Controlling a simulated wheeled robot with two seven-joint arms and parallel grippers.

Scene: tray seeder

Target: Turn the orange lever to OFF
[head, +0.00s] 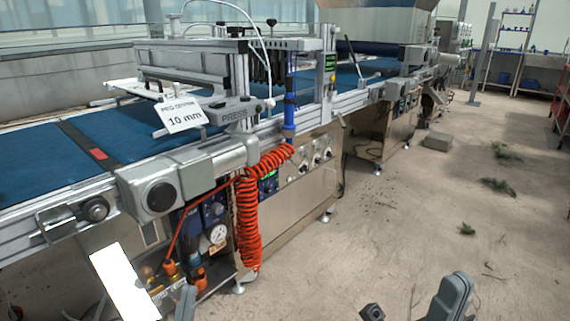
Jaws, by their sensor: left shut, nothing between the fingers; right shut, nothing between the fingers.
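Small orange parts sit low at the left, beside the brass fittings under the conveyor. The upright orange piece (171,269) looks like the lever; its exact shape, its setting and any OFF mark are too small to read. A second orange piece (200,281) is just to its right. My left gripper (185,302) shows as a grey shape at the bottom edge, shut and empty, in front of and below the orange parts. My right gripper (452,295) is at the bottom right, shut and empty, far from them over the floor.
A coiled orange-red hose (248,225) hangs right of a round pressure gauge (217,235). A blank white plate (124,281) stands left of the fittings. The conveyor (40,160) and its grey motor housing (160,190) overhang this area. The floor at right is mostly clear.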

